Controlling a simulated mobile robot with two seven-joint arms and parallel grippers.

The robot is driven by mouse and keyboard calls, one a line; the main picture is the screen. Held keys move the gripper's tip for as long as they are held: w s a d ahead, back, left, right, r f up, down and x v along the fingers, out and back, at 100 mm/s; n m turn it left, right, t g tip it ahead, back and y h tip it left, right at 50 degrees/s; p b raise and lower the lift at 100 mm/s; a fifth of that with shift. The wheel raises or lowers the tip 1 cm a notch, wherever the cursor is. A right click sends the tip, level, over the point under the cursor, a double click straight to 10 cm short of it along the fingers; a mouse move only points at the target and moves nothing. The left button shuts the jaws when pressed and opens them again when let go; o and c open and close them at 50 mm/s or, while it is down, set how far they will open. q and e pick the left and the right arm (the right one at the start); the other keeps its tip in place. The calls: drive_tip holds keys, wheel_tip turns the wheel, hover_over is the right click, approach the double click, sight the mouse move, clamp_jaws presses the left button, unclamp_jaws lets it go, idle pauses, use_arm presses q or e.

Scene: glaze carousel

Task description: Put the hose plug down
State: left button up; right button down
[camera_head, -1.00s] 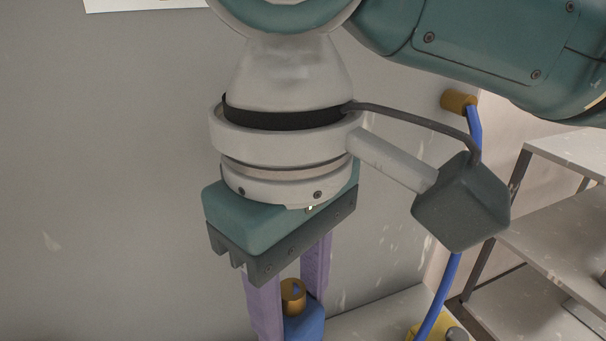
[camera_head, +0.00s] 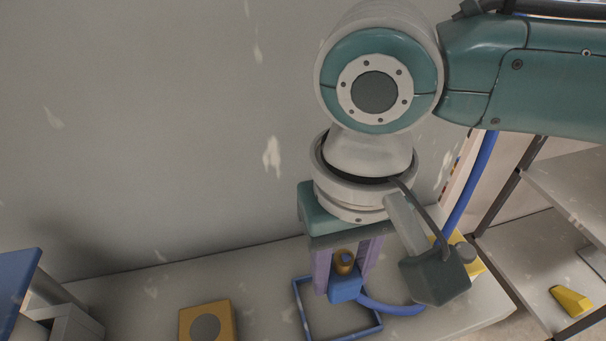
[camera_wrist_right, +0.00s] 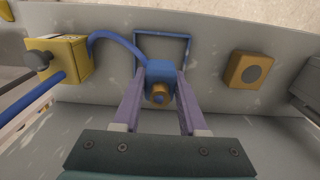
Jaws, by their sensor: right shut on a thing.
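The hose plug (camera_head: 345,289) is a blue block with a brass fitting on top, and a blue hose runs from its side. My right gripper (camera_head: 345,277) points down and is shut on the plug, with one purple finger on each side. The right wrist view also shows the plug (camera_wrist_right: 160,78) between the fingertips. I cannot tell whether the plug touches the bench. My left gripper is not in view.
A yellow block with a grey round pad (camera_head: 222,303) sits on the bench (camera_head: 262,268) left of the frame. A yellow box with a grey knob (camera_wrist_right: 73,58) holds the hose at the other side. Shelves (camera_head: 561,235) stand at the right, and a wall rises behind.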

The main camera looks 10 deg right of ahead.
sight(339, 289)
wheel_tip(339, 289, down, 4)
drive_tip(key=shift+b, duration=0.6)
drive_tip(key=shift+f, duration=0.1)
drive_tip(key=shift+f, duration=0.55)
drive_tip(key=shift+f, duration=0.1)
drive_tip(key=shift+c, duration=2.2)
unclamp_jaws()
